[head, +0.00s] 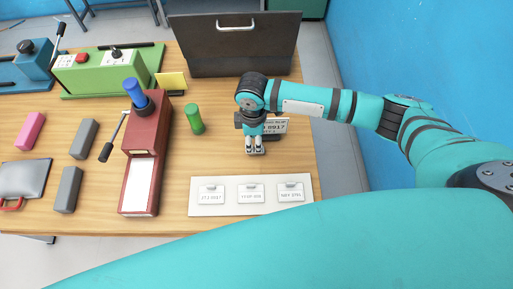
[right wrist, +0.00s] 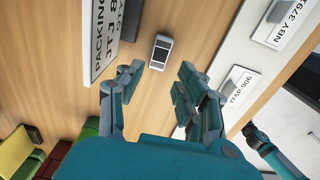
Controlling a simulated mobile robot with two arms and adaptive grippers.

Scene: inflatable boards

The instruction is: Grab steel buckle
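A small silver-grey piece with a dark window, which looks like the steel buckle (right wrist: 161,52), lies on the wooden table in the right wrist view. My right gripper (right wrist: 158,86) is open and empty, its two fingers apart, with the piece ahead of the gap between them and not between the pads. In the head view my right gripper (head: 255,143) points down over the table, between the green cylinder and the white tag board; it largely hides that spot.
A printed sign (head: 275,126) stands close beside the right gripper. A white board with several tags (head: 225,209) lies in front. A green cylinder (head: 194,119), a red press (head: 146,132) and grey blocks (head: 68,189) are to the left. A dark case (head: 235,50) stands behind.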

